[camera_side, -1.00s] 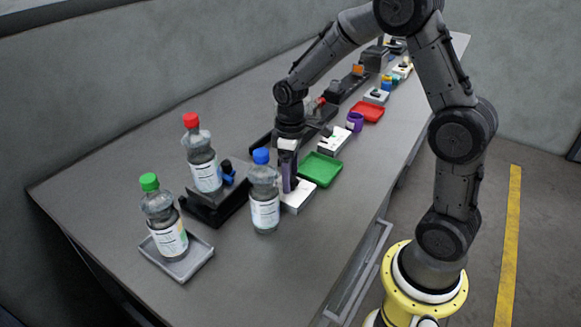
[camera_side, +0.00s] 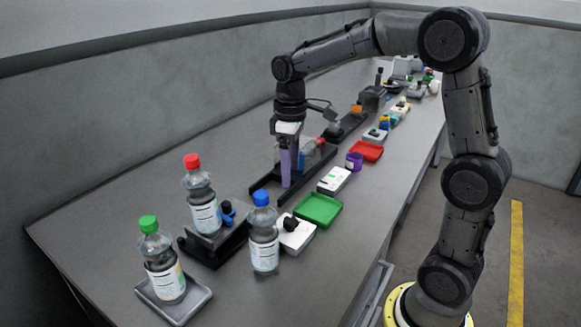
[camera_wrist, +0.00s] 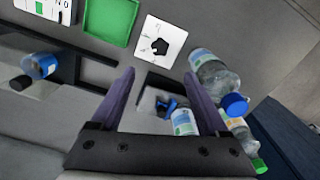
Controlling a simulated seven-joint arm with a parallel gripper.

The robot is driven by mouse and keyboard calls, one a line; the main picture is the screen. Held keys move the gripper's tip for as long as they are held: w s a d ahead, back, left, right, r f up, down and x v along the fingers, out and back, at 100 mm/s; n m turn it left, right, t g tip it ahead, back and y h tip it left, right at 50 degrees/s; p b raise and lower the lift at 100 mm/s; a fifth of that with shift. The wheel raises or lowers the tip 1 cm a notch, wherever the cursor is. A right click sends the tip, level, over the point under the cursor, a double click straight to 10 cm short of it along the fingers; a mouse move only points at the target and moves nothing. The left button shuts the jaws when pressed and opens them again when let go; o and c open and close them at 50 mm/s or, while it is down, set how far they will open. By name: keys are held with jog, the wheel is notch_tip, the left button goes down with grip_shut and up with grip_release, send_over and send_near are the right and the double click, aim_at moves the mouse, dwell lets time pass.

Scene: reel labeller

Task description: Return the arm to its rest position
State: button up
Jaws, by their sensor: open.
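My gripper (camera_side: 286,180) hangs pointing down over the bench, in front of a dark tray-like fixture in the side view. Its purple fingers show apart in the wrist view (camera_wrist: 158,84), with nothing held between them. It stands clear of the bottles, behind and to the right of the red-capped one in the side view. My arm is bent, its upper part high above the bench. How far the fingertips are above the bench is hard to tell.
A red-capped bottle (camera_side: 202,200) stands on a black device (camera_side: 212,250). A green-capped bottle (camera_side: 160,265) stands on a grey tray (camera_side: 200,296). A blue-capped bottle (camera_side: 264,240) stands on the bench beside a white box with a black knob (camera_side: 296,238). Green (camera_side: 322,208) and red (camera_side: 366,150) trays lie farther back.

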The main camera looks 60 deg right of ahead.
jog(key=s+a+r+t, duration=0.3)
jog(key=s+a+r, duration=0.2)
jog(key=s+r, duration=0.4)
jog(key=s+a+f+m+t, duration=0.1)
jog(key=s+f+m+t, duration=0.1)
jog(key=s+f, duration=0.4)
jog(key=s+m, duration=0.1)
jog(key=s, duration=0.4)
jog(key=shift+a+f+t, duration=0.25)
jog(key=shift+f+t, duration=0.05)
jog(key=shift+f, duration=0.05)
